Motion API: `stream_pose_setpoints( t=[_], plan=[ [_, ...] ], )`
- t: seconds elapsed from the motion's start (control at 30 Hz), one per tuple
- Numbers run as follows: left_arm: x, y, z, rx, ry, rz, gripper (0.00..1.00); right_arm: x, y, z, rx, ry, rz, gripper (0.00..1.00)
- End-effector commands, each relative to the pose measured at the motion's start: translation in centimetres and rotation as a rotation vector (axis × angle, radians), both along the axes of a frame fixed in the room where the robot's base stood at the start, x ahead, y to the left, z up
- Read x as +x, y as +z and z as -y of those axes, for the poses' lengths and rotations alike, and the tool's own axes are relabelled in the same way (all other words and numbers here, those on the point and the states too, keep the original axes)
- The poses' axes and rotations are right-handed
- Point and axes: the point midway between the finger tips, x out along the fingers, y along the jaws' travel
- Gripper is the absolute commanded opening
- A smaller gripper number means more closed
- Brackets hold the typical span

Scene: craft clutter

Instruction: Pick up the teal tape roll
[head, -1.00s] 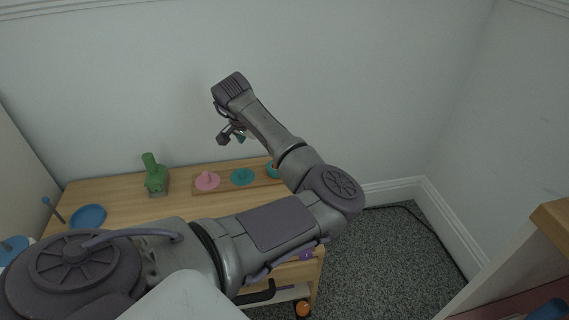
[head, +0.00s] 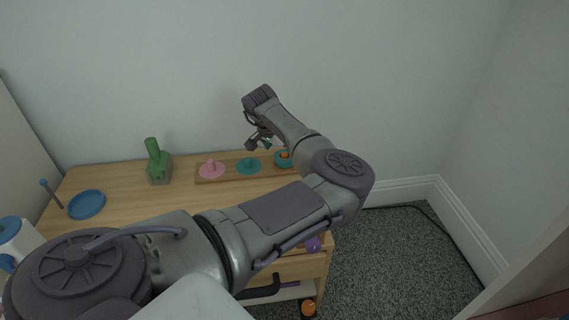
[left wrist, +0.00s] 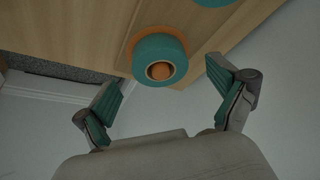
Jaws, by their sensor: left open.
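The teal tape roll (head: 281,161) sits at the right end of a wooden board (head: 232,177) on the table, partly hidden by my left arm. In the left wrist view the tape roll (left wrist: 158,47) has an orange centre and an orange ring behind it. My left gripper (head: 262,141) is open and empty above the board in the head view. In the left wrist view, my left gripper's fingers (left wrist: 170,98) are spread to either side of the roll, apart from it. My right gripper is not in view.
A pink disc (head: 212,171) and a teal disc (head: 248,167) sit on the same board. A green tool (head: 158,165) and a blue dish (head: 87,205) stand on the left of the table (head: 120,180). The wall (head: 180,70) is close behind.

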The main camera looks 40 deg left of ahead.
Motion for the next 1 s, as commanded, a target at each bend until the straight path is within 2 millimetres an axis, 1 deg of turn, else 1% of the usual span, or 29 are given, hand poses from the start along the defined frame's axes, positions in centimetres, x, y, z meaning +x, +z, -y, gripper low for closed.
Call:
stream_pose_setpoints(
  t=[0.03,0.13,0.23,0.47,0.5,0.57,0.6,0.83,1.0],
  plan=[
    [0.3,-1.2,0.0,-0.002,0.000,0.001,0.96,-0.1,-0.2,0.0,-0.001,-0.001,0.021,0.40],
    [0.7,-2.1,-0.1,-0.001,0.001,0.001,0.96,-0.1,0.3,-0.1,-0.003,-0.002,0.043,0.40],
    [0.9,-2.4,-0.1,-0.001,0.001,0.000,0.96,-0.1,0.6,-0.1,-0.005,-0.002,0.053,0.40],
    [0.9,-2.3,-0.1,0.000,0.001,0.000,0.96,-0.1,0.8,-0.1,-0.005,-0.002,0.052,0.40],
    [0.9,-2.3,-0.1,0.000,0.001,0.000,0.89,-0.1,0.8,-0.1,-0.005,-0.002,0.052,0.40],
    [0.9,-2.3,-0.1,0.000,0.001,0.000,0.79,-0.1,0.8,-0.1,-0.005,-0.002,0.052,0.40],
    [0.9,-2.3,-0.1,0.000,0.001,0.000,0.72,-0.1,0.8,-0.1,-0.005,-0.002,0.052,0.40],
    [0.9,-2.3,-0.1,0.000,0.001,0.000,0.34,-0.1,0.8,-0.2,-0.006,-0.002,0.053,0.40],
    [0.9,-2.3,-0.1,0.000,0.001,0.000,0.34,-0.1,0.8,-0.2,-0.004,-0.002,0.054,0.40]
  ],
)
